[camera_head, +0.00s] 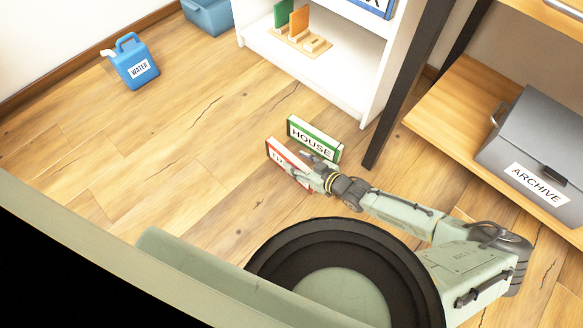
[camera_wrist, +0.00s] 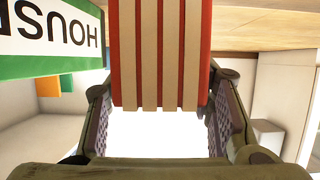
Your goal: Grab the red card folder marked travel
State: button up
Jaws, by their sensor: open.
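The red card folder (camera_head: 277,153) stands on the wood floor, its white label partly covered by my gripper, so only its first letters show. In the wrist view a red and cream striped end of the folder (camera_wrist: 160,50) is between the fingers. My gripper (camera_head: 312,174) is open around this end. In the wrist view its fingers (camera_wrist: 160,92) stand on either side, with a gap at the left; contact at the right is unclear.
A green folder marked HOUSE (camera_head: 313,139) stands close behind the red one; it also shows in the wrist view (camera_wrist: 50,35). A dark table leg (camera_head: 385,130) and a white shelf (camera_head: 345,75) are near. A grey ARCHIVE box (camera_head: 535,150) is at right.

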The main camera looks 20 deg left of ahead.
jog(key=shift+b+x, duration=0.4)
jog(key=shift+x, duration=0.85)
jog(key=shift+c, duration=0.5)
grip_shut()
